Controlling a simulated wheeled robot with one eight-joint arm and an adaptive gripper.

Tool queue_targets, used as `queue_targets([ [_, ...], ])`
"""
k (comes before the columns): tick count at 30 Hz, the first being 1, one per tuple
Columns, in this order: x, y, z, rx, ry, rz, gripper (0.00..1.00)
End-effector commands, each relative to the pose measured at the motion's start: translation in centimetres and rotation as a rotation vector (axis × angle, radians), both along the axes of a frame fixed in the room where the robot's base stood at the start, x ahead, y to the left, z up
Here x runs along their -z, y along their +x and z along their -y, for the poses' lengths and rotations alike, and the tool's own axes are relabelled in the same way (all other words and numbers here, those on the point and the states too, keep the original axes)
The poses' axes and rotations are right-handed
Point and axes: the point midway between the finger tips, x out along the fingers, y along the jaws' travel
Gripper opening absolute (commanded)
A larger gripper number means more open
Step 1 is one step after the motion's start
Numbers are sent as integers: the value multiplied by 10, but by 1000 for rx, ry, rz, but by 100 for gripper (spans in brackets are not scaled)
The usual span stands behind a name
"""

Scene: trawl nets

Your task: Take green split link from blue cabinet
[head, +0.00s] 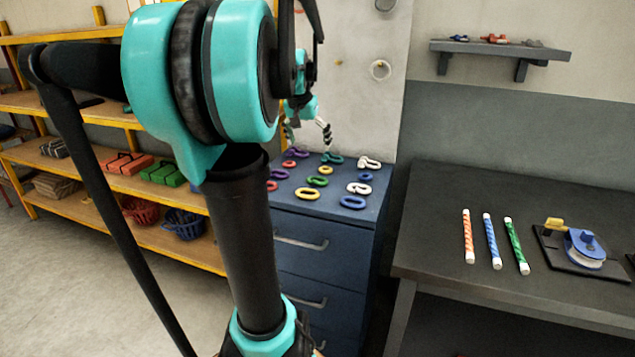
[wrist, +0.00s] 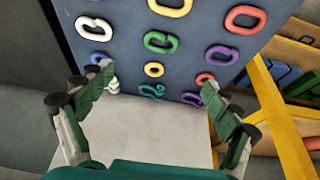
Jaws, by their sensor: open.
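The green split link (head: 318,181) lies flat on the top of the blue cabinet (head: 325,232), near the middle of several coloured links. In the wrist view the green split link (wrist: 160,42) lies above and beyond my fingertips, in full view. My gripper (head: 309,138) is open and empty, above the cabinet's back edge by the wall. In the wrist view its two fingers (wrist: 157,80) are spread wide, and a teal split link (wrist: 152,91) shows between them. My gripper is apart from the green link.
White links (wrist: 93,28), purple links (wrist: 220,55) and a small yellow ring (wrist: 154,69) surround the green link. A pale wall panel (head: 352,105) stands behind the cabinet. A dark table (head: 440,235) is at right, and yellow shelves (head: 110,178) are at left.

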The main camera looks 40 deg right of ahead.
Motion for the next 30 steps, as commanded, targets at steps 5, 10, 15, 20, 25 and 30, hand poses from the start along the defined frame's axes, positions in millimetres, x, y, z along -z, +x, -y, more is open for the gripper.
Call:
queue_targets([
  [5,33,6,12,-2,0,-1,90],
  [10,64,13,23,-3,0,0,90],
  [15,90,17,32,-2,0,0,90],
  [20,101,19,36,-3,0,0,90],
  [25,113,22,42,-3,0,0,90],
  [30,134,28,52,-3,0,0,90],
])
